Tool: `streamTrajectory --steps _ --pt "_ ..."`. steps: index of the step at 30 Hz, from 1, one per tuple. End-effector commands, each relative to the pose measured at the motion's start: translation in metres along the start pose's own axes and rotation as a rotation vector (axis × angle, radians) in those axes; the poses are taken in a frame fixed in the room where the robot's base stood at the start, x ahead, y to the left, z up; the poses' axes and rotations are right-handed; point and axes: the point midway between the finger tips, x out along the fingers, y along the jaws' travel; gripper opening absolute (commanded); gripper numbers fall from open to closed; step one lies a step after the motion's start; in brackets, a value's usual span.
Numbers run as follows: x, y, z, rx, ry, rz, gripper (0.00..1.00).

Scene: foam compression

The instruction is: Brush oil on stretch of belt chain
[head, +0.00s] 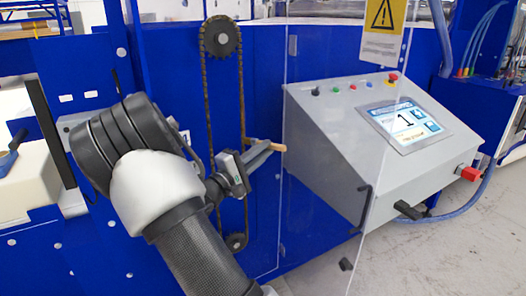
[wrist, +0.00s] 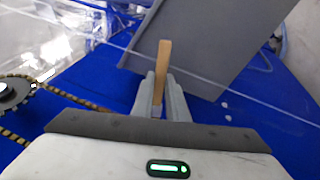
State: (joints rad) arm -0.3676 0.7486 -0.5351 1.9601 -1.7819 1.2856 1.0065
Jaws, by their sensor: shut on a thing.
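The belt chain (head: 209,100) runs as a tall loop on a blue panel, around a large dark upper sprocket (head: 220,37) and a small lower sprocket (head: 236,241). My gripper (head: 262,153) is in front of the chain's right run, between the sprockets, pointing right. It is shut on a light wooden stick (head: 272,145), likely the brush handle; no bristles can be made out. In the wrist view the stick (wrist: 162,65) stands out beyond the fingers. The chain (wrist: 60,95) and a sprocket (wrist: 12,92) show at the left there. Whether anything touches the chain is unclear.
A clear panel (head: 300,210) stands just right of my gripper. Behind it is a grey control console (head: 335,140) with a screen (head: 404,124) and buttons. At the far left, a blue-handled tool (head: 12,150) lies on a pale surface.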

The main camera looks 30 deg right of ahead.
Motion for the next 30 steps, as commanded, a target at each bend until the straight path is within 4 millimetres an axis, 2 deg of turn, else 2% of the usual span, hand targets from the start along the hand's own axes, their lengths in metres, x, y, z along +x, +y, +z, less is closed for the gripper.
streamTrajectory --steps 2,30 --pt "-0.001 -0.003 -0.001 0.0 0.001 0.0 0.0" --pt "0.008 0.041 0.007 0.001 0.001 0.001 0.0"
